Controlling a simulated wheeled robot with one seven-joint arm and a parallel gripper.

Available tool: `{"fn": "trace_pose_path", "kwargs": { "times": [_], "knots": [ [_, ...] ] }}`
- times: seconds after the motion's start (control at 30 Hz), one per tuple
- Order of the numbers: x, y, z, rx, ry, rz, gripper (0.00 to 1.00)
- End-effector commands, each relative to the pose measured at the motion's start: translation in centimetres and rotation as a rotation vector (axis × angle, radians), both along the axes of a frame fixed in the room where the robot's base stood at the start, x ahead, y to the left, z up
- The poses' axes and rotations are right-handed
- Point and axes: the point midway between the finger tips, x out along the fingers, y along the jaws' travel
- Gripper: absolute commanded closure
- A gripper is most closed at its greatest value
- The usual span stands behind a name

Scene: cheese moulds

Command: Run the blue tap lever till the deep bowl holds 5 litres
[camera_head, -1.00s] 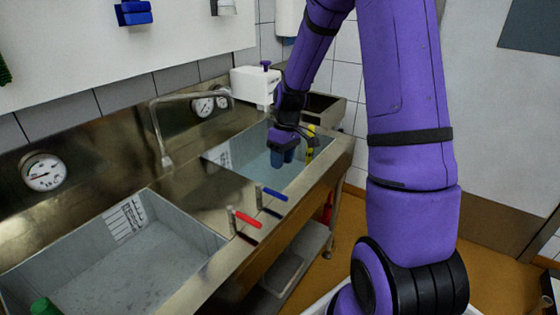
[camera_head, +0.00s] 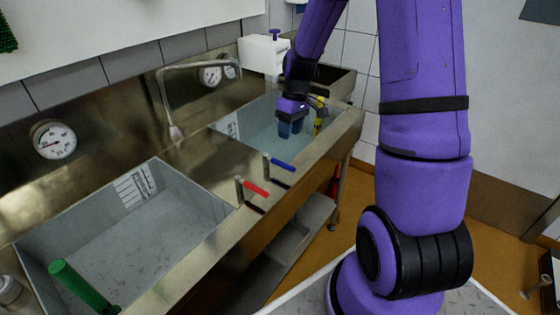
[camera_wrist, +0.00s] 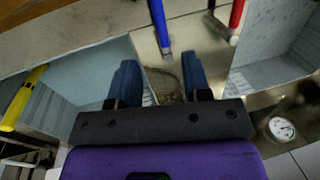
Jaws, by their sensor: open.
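The blue tap lever (camera_head: 283,164) stands on the front rim of the steel sink, beside the red lever (camera_head: 256,187). In the wrist view, the blue lever (camera_wrist: 160,28) lies ahead of the gap between my fingers, apart from them. My gripper (camera_head: 291,129) is open and empty, over the far bowl; its blue fingers also show in the wrist view (camera_wrist: 160,82). The far bowl (camera_head: 228,126) shows a bluish, water-like surface and a wall scale. The near bowl (camera_head: 205,205) looks grey, with a scale on its wall. I cannot tell which is deeper.
A bent tap spout (camera_head: 190,67) rises behind the bowls. A dial (camera_head: 53,140) is on the back panel. A green handle (camera_head: 82,287) crosses the near bowl's front left. A yellow thing (camera_head: 319,120) is at the far bowl's right edge. A white box (camera_head: 262,54) stands behind.

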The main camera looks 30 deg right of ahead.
Motion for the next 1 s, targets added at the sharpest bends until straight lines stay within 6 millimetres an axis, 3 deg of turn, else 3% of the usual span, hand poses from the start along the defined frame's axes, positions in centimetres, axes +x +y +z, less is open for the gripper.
{"fn": "trace_pose_path", "kwargs": {
  "times": [0.47,1.0],
  "knots": [
    [1.1,0.4,-0.6,0.001,0.001,0.016,0.56],
    [0.5,2.0,-8.9,0.001,0.002,0.017,0.56]
  ]
}}
